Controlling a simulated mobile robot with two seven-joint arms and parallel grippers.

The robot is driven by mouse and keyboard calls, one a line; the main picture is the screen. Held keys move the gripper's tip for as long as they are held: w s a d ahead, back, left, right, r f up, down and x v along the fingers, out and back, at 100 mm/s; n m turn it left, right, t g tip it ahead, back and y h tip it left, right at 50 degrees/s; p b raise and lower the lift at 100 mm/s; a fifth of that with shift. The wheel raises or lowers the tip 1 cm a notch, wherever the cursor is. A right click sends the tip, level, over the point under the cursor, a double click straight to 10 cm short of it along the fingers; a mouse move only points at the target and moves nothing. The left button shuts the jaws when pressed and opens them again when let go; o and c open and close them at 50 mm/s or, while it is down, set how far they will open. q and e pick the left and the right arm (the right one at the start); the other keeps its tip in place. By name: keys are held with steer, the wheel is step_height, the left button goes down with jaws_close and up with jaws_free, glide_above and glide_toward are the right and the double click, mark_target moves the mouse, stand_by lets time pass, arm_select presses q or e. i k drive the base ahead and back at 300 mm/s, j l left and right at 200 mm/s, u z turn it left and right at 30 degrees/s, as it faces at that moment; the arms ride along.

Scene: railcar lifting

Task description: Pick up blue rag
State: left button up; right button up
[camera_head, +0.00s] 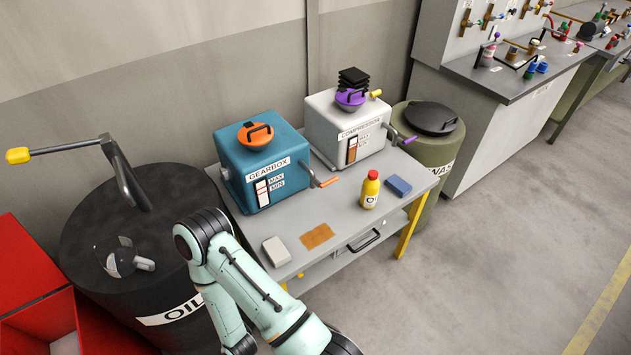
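The blue rag (398,186) looks like a small folded blue pad. It lies flat on the grey table (345,258) near its right end, just right of a yellow oil bottle (370,190) with a red cap. Nothing covers the rag and no gripper is near it. One of my mint-green arms shows at the bottom, bent in front of the table's left end. Neither of my grippers shows in the view.
A blue gearbox (262,165) and a white compressor (346,130) stand at the back of the table. An orange-brown cloth (317,236) and a pale grey block (276,251) lie at the front. A black oil drum (95,225) stands left, a green waste drum (440,145) right.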

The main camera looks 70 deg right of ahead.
mark_target(401, 188)
steer(key=z, duration=3.2)
steer(key=u, duration=0.45)
steer(key=i+l+u, duration=0.25)
steer(key=l+u, duration=0.2)
steer(key=l, duration=0.2)
steer(key=i+l+u, duration=0.35)
steer(key=l, duration=0.45)
steer(key=l+u, duration=0.1)
steer(key=l, duration=0.5)
steer(key=i+l, duration=0.15)
steer(key=l, duration=0.2)
steer(key=i+l, duration=0.15)
steer(key=l, duration=0.2)
steer(key=i+l, duration=0.15)
steer(key=l, duration=0.2)
